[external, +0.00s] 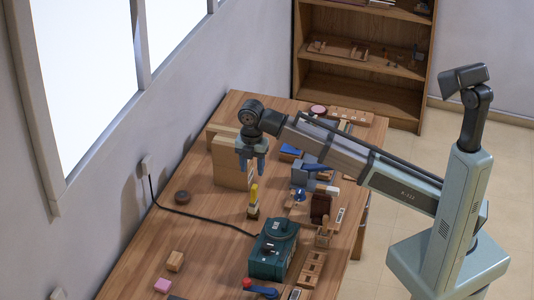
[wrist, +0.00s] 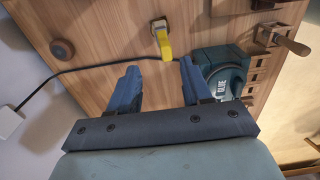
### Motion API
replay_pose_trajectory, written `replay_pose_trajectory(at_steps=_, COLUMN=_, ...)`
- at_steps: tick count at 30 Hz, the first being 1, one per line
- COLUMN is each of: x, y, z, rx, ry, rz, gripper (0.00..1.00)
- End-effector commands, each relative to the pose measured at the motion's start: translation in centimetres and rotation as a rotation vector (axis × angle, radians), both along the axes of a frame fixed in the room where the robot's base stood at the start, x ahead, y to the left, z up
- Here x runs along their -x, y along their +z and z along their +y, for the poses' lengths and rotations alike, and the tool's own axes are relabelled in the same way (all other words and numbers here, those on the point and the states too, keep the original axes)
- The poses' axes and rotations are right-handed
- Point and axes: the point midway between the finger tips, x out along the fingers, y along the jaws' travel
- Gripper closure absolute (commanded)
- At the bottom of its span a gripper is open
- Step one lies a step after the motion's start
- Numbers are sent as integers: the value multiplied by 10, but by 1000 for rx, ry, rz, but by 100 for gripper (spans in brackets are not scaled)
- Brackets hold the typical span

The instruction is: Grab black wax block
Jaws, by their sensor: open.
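My gripper (external: 252,167) is open and empty, pointing down above the workbench in the external view. Its two blue fingers are spread apart in the wrist view (wrist: 159,70). No block is clearly recognisable as black wax. A dark round puck (external: 182,197) lies alone on the left side of the bench; it also shows at the upper left of the wrist view (wrist: 62,49). A dark brown block-like item (external: 320,207) stands among the tools on the right. I cannot tell whether either is wax. Neither is between my fingers.
A green machine (external: 272,250) with a black cable stands nearer the front. Cardboard boxes (external: 230,165) stand behind the gripper. The bench's left-middle (external: 205,225) is mostly clear.

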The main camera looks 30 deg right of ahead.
Motion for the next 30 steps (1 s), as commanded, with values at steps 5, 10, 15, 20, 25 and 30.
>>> replay_pose_trajectory(at_steps=5, x=0, y=0, z=0, rx=0, ry=0, rz=0, gripper=44)
replay_pose_trajectory(at_steps=10, x=0, y=0, z=0, rx=0, ry=0, rz=0, gripper=35)
replay_pose_trajectory(at_steps=15, x=-1, y=0, z=-1, rx=0, ry=-2, rz=0, gripper=35)
replay_pose_trajectory(at_steps=20, x=-18, y=0, z=-18, rx=0, ry=-37, rz=0, gripper=35)
replay_pose_trajectory(at_steps=25, x=-60, y=-6, z=-64, rx=6, ry=-126, rz=6, gripper=35)
replay_pose_trajectory(at_steps=30, x=-106, y=-15, z=-118, rx=15, ry=-228, rz=18, gripper=35)
